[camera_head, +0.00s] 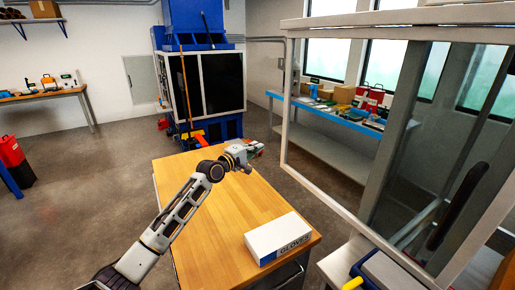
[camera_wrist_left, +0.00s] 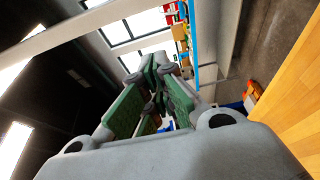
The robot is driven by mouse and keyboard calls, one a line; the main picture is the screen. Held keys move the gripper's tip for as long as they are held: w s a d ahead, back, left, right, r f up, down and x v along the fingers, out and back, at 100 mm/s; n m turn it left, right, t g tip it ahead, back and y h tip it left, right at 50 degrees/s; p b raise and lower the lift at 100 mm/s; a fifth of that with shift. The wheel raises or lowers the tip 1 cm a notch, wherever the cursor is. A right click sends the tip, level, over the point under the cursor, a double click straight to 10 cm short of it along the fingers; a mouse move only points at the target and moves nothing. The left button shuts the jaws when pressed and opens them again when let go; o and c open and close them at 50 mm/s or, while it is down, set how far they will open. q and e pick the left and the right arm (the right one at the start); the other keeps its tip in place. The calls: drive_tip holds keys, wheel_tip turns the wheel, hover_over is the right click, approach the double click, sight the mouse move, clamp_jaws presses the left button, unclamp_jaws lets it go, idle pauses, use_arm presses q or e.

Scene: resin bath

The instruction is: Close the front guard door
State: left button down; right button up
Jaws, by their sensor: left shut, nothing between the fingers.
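The front guard door appears to be the large see-through panel in a pale frame (camera_head: 287,110) at the right of the head view. A dark upright handle (camera_head: 458,205) sits on its tinted right part. I cannot tell exactly how far the door stands open. My left gripper (camera_head: 256,149) is above the far end of the wooden table, left of the pale frame and apart from it. In the left wrist view its green-padded fingers (camera_wrist_left: 158,85) are together with nothing held. My right gripper is not in view.
A white box (camera_head: 282,238) lies on the near right of the wooden table (camera_head: 215,250). A blue machine (camera_head: 205,85) with dark panels stands behind. A blue-edged bench (camera_head: 335,118) with several items runs along the windows.

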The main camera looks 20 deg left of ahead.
use_arm(q)
drive_tip(key=shift+x, duration=4.55)
drive_tip(key=s+d+p, duration=0.2)
drive_tip(key=d, duration=0.1)
drive_tip(key=shift+s+d, duration=0.1)
drive_tip(key=shift+s, duration=0.2)
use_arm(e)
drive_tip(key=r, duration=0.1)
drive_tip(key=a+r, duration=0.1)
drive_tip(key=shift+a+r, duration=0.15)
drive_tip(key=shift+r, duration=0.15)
